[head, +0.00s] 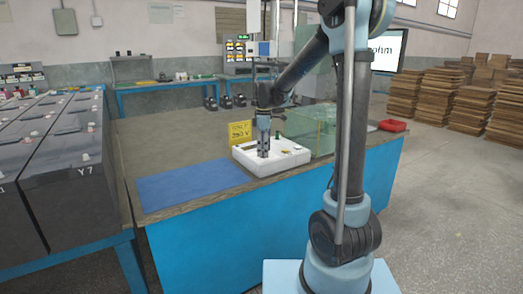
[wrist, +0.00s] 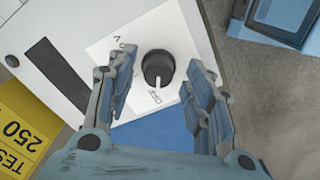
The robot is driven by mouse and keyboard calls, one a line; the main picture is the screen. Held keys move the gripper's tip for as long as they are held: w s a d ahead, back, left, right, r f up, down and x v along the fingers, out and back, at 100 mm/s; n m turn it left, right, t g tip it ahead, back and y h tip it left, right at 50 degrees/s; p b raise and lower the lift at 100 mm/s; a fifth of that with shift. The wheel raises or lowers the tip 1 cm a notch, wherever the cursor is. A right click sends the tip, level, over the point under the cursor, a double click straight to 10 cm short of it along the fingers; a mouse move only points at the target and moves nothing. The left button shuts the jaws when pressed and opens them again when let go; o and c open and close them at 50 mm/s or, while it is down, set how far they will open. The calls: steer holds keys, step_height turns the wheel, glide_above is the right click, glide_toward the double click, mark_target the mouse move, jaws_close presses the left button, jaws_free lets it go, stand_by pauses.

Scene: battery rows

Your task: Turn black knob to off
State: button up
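The black knob (wrist: 157,66) is round and sits on a white panel (wrist: 110,48) of a white box. A white pointer mark on the knob faces the lower part of the picture, close to small letters that seem to read OFF. My gripper (wrist: 160,73) is open, with one finger on each side of the knob and visible gaps between. In the head view my gripper (head: 263,151) points down over the white box (head: 262,168); the knob is hidden there.
A yellow sign (head: 240,134) stands behind the box, and also shows in the wrist view (wrist: 22,128). A blue mat (head: 190,185) lies left, bare. A red tray (head: 393,126) is at the far right.

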steer(key=shift+w+r, duration=0.1)
steer(key=shift+r, duration=0.15)
step_height(320, 180, up, 12)
steer(key=shift+f, duration=0.25)
stand_by(0.4)
steer(key=s+d+f+m, duration=0.1)
steer(key=s+d+m, duration=0.3)
steer(key=s+d, duration=0.45)
steer(key=s+d+f+m+t, duration=0.1)
steer(key=s+d+f+m, duration=0.5)
steer(key=s+f, duration=0.3)
steer(key=s+d+f+m+t, duration=0.1)
steer(key=s+d+f+m, duration=0.5)
steer(key=s, duration=0.8)
step_height(320, 180, down, 3)
steer(key=shift+s+m, duration=0.25)
steer(key=shift+m, duration=0.05)
